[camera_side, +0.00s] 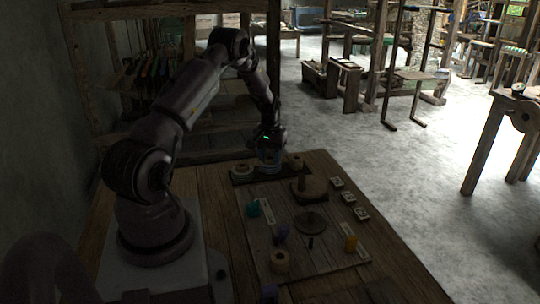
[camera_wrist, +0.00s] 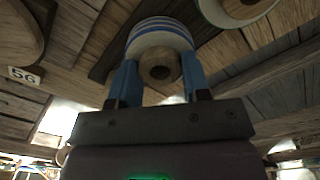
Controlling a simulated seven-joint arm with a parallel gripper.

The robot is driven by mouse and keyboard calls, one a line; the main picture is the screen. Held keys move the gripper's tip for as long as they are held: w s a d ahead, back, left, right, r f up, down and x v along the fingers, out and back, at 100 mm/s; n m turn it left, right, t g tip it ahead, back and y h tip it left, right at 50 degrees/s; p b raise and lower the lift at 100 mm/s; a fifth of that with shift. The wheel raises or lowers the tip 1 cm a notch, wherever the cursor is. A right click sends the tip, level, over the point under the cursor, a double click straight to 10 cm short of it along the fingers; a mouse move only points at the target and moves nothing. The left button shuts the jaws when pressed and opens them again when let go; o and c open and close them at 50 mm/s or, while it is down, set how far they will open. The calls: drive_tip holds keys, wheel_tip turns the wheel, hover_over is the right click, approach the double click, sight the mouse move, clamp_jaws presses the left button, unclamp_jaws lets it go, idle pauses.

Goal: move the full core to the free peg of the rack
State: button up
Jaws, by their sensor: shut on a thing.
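In the wrist view my gripper (camera_wrist: 158,82) has its two blue fingers closed on either side of a core wound with blue and white bands (camera_wrist: 158,28). The core's round end with a dark centre hole faces the camera. In the side view my gripper (camera_side: 268,156) points down over the middle of the dark rack (camera_side: 240,181), between two other cores. One of these cores (camera_side: 242,169) is at the rack's left and a tan one (camera_side: 295,161) at its right. The held core is small and dark there. I cannot tell whether it touches the rack, and the pegs are hidden.
Several pale tags lie along the right edge. A bare table strip lies left of the board.

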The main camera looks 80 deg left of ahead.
drive_tip(key=shift+f, duration=0.6)
idle(0.3)
drive_tip(key=o, duration=1.2)
drive_tip(key=shift+o, duration=0.2)
drive_tip(key=shift+r, duration=3.55)
